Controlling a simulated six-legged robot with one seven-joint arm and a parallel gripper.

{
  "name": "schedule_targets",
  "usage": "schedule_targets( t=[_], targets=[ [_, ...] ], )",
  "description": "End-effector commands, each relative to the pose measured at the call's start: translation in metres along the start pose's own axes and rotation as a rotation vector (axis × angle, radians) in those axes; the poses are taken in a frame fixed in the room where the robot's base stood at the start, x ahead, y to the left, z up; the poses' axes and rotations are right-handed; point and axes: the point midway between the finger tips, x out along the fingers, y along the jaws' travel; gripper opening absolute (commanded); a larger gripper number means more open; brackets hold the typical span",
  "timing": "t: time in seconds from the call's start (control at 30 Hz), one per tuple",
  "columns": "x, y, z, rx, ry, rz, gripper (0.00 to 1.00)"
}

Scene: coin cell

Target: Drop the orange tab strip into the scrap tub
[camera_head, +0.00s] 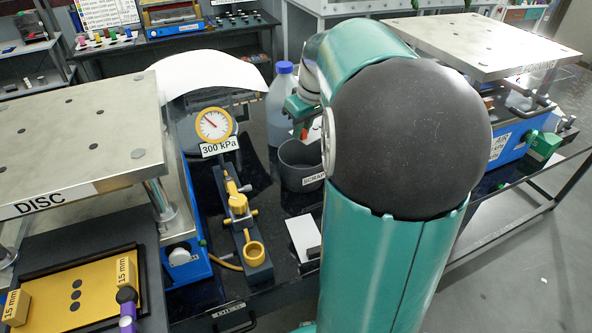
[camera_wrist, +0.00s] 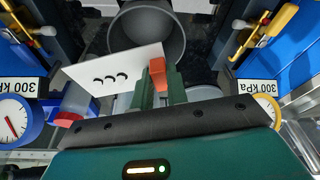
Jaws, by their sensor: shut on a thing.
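The orange tab strip (camera_wrist: 158,73) shows as a small orange piece between my gripper's green fingertips (camera_wrist: 157,82) in the wrist view. My gripper is shut on it. In the head view my gripper (camera_head: 300,118) is above the scrap tub, and a bit of orange (camera_head: 305,131) shows at the fingers. The scrap tub (camera_head: 301,182) is a dark grey round bucket with a label, standing upright on the dark bench. Its open mouth shows in the wrist view (camera_wrist: 178,38), beyond the fingertips. My arm hides part of its right side in the head view.
A white card (camera_wrist: 96,68) with three dark spots overlaps the tub in the wrist view; I cannot tell whether it joins the orange piece. A blue-capped bottle (camera_head: 280,105) stands behind the tub. A yellow-ringed gauge (camera_head: 214,125) and a yellow hand press (camera_head: 237,200) stand left.

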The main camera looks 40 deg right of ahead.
Motion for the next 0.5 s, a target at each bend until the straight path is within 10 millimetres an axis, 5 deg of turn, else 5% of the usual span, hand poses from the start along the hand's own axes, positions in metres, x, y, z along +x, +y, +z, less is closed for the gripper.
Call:
schedule_targets(
  t=[0.5],
  targets=[
    [0.044,0.003,0.014,0.007,-0.002,-0.002,0.00]
  ],
)
